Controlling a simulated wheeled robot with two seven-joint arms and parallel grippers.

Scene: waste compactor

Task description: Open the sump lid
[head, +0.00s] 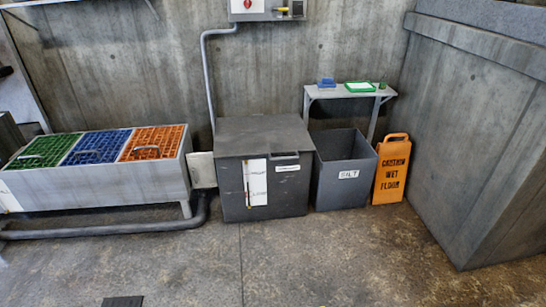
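The sump is a dark grey box against the concrete wall, with its flat grey lid (262,134) lying closed on top. The box front (290,203) carries a white paper label (256,182) and a smaller white label near a handle (287,155) at the lid's front edge. The inside of the box is hidden by the lid. Neither of my grippers shows in the head view.
Left stands a grey trough with green (42,152), blue (96,147) and orange (152,142) grates. Right are an open bin marked SILT (340,193), an orange wet floor sign (391,170) and a small shelf (338,92). The floor in front (300,265) is clear.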

